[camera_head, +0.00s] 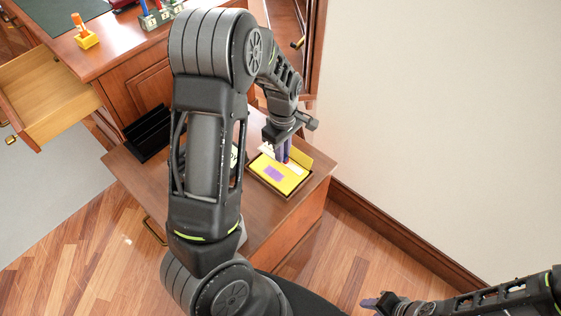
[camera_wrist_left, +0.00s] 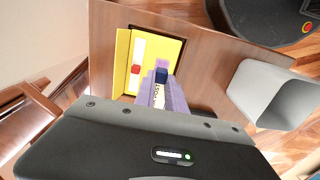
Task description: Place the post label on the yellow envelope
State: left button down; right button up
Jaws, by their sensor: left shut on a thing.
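The yellow envelope (camera_head: 292,185) lies in a shallow dark tray on the low wooden cabinet, with a purple patch (camera_head: 273,173) on it. In the left wrist view the envelope (camera_wrist_left: 122,62) shows a white strip (camera_wrist_left: 139,50) and a small red piece (camera_wrist_left: 135,69). My left gripper (camera_head: 283,153) is just above the envelope's far side, purple fingers pointing down. In the wrist view its fingers are shut on a small dark blue and white piece (camera_wrist_left: 161,76) with dark marks; I cannot tell whether this is the post label. My right gripper (camera_head: 372,303) is low at right, its opening unclear.
A desk with an open drawer (camera_head: 45,95) stands at the back left, with an orange-handled piece in a yellow holder (camera_head: 86,38). A black tray (camera_head: 150,135) is left of my arm. A grey bin (camera_wrist_left: 245,88) stands beside the envelope. A wall (camera_head: 440,120) bounds the right.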

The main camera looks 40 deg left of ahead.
pick_arm(q)
send_over(282, 177)
jog(key=shift+f+b, duration=0.4)
jog(key=shift+f, duration=2.7)
jog(key=shift+f, duration=1.9)
jog(key=shift+d+f+b, duration=0.1)
jog(key=shift+f+b, duration=0.05)
jog(key=shift+b, duration=0.25)
jog(key=c, duration=1.4)
grip_release()
